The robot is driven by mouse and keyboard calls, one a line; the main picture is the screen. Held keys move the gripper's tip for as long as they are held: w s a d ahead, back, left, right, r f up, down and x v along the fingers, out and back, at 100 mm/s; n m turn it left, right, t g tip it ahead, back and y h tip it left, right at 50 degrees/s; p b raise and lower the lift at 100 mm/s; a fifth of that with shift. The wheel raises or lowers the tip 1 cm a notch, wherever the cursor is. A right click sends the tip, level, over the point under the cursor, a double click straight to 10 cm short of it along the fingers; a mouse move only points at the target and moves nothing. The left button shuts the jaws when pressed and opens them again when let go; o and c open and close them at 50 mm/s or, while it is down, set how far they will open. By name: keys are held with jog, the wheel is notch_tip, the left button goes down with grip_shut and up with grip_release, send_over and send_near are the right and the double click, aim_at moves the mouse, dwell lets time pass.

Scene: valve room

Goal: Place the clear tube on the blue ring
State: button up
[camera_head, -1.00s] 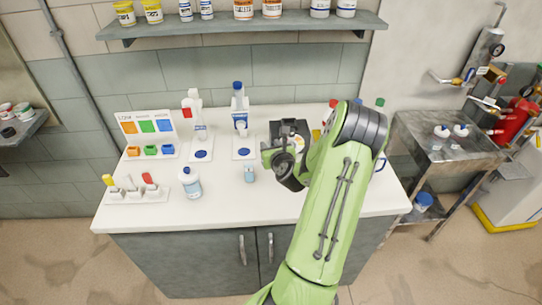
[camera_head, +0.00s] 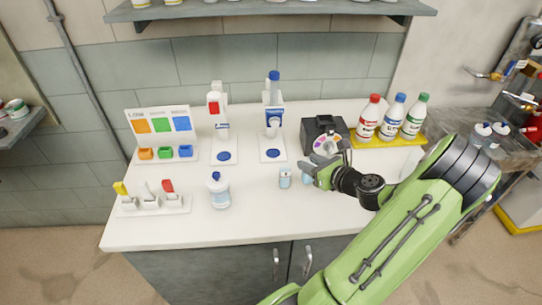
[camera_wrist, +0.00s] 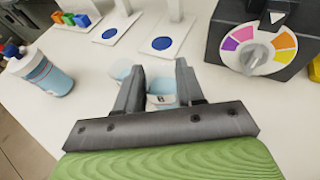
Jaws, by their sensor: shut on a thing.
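My gripper (camera_wrist: 160,90) is shut on a clear tube (camera_wrist: 161,98) with pale blue contents and a "B" label. In the head view my gripper (camera_head: 311,173) is at the right front of the counter, with the held tube (camera_head: 307,179) partly hidden. I cannot tell whether it touches the counter. A second clear tube (camera_head: 285,178) stands just left of it, and shows beyond the left finger in the wrist view (camera_wrist: 121,70). Two blue round marks lie on white bases behind: one under the blue-topped dispenser (camera_head: 273,153), one under the red-marked dispenser (camera_head: 223,156).
A black box with a coloured dial (camera_head: 326,136) stands right behind my gripper. Several capped bottles stand on a yellow tray (camera_head: 372,142) at right. A white bottle (camera_head: 219,190) and a brush holder (camera_head: 153,205) are left. The counter between white bottle and tubes is clear.

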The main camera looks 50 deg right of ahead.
jog(key=shift+s, duration=0.1)
jog(key=w+d, duration=0.1)
jog(key=w, duration=0.4)
jog(key=w+d+f, duration=0.1)
jog(key=w, duration=0.5)
jog(key=w+d+b, duration=0.1)
jog(key=w, duration=0.5)
jog(key=shift+w+f, duration=0.15)
jog(key=shift+w, duration=0.05)
jog(key=shift+f, duration=0.1)
jog(key=shift+s, duration=0.15)
jog(key=o, duration=1)
jog(key=shift+o, duration=0.4)
